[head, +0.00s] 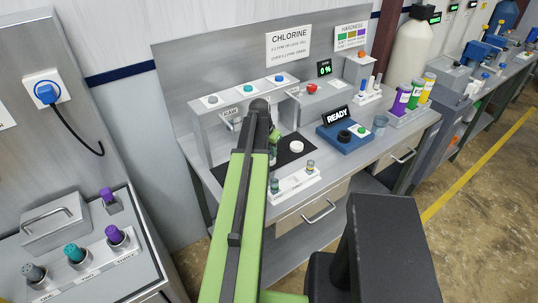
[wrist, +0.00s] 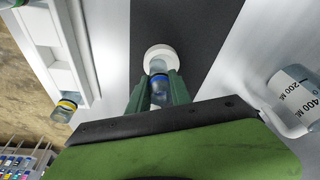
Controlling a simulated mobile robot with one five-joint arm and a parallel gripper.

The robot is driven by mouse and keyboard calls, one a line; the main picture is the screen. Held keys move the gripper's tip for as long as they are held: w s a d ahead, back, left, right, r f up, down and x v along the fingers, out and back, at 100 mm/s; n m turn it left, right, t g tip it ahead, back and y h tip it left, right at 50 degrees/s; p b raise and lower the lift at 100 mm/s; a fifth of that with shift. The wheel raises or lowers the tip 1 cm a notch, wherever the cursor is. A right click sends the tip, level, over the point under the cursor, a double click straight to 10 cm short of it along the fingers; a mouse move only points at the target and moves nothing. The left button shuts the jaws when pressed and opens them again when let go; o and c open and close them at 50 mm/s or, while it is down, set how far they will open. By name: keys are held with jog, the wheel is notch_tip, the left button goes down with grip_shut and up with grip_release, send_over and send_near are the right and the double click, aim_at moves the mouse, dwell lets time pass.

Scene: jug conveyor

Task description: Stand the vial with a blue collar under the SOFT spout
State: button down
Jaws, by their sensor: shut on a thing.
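My gripper (wrist: 158,88) is shut on a small clear vial (wrist: 158,92) with a blue collar, held between its two green fingers in the wrist view. In the head view my gripper (head: 273,146) is over the black strip on the bench, partly hidden by my arm. The left dispenser shelf (head: 250,97) has grey, teal and blue buttons on top. A RAW label (head: 231,113) shows on its left part. The SOFT spout and its label cannot be made out; my arm covers part of the shelf front.
A white disc (head: 297,146) lies on the black strip (wrist: 180,20). A white rack (head: 292,185) with vials stands in front, one with a yellow collar (wrist: 66,106). A blue READY meter (head: 344,132) stands to the right. A graduated beaker (wrist: 294,92) is at right in the wrist view.

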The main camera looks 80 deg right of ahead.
jog(key=shift+w+d+f, duration=0.25)
jog(key=shift+w+f, duration=0.05)
jog(key=shift+f, duration=0.25)
jog(key=shift+r, duration=0.15)
jog(key=shift+a+f, duration=0.1)
jog(key=shift+f, duration=0.2)
jog(key=c, duration=1.2)
grip_release()
jog(key=shift+s, duration=0.1)
jog(key=shift+r, duration=0.1)
jog(key=shift+r+p, duration=0.35)
jog(key=shift+a+r+p, duration=0.1)
jog(key=shift+r+p, duration=0.55)
jog(key=shift+r, duration=0.05)
jog(key=w+a, duration=0.1)
jog(key=a, duration=0.2)
jog(key=w+a, duration=0.2)
jog(key=a, duration=0.2)
jog(key=w+a, duration=0.2)
jog(key=a, duration=0.2)
jog(key=shift+w+f, duration=0.1)
jog(key=shift+f, duration=0.2)
